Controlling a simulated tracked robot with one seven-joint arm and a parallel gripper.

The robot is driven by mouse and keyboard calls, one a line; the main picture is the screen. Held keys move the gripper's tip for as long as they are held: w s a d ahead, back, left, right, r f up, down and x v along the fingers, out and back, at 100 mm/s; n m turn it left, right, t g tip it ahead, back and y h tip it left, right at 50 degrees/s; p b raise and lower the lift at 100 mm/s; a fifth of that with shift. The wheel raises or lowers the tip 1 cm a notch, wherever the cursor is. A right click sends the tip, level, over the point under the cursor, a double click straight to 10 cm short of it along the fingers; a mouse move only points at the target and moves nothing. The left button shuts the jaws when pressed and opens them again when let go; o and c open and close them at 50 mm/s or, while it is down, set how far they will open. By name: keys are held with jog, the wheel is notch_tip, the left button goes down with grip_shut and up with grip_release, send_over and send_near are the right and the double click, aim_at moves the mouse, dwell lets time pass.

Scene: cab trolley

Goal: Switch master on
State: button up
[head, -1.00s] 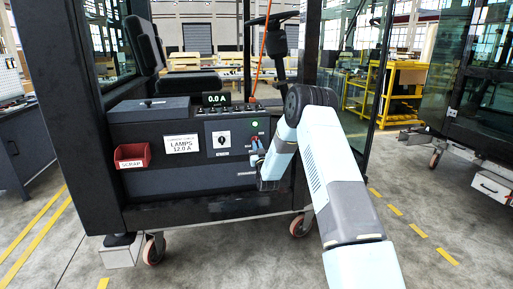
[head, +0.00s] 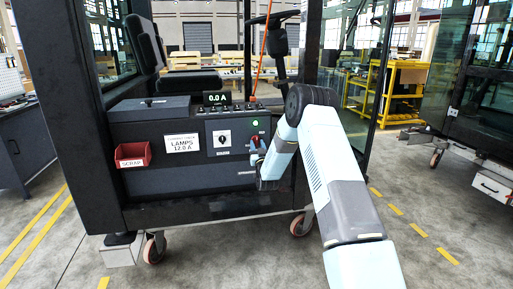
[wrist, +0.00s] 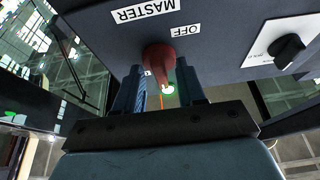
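The red master switch (wrist: 158,62) is on the dark panel, below the upside-down "MASTER" label (wrist: 146,11) and "OFF" label (wrist: 186,31) in the wrist view. Its narrow handle points down and slightly right in that view. My gripper (wrist: 160,72) is open, with one blue finger on each side of the switch. Gaps seem to show beside the handle; contact is unclear. In the head view, my gripper (head: 257,157) is at the panel's right side, and my arm hides part of the area.
A green lamp (head: 255,123) is lit above the switch. The display (head: 216,98) reads 0.0 A. A red scrap bin (head: 133,155) and a lamps card (head: 182,146) are further left. A cab post stands close right.

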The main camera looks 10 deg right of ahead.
jog(key=v, duration=1.3)
jog(key=shift+s+f, duration=0.25)
jog(key=shift+s, duration=0.05)
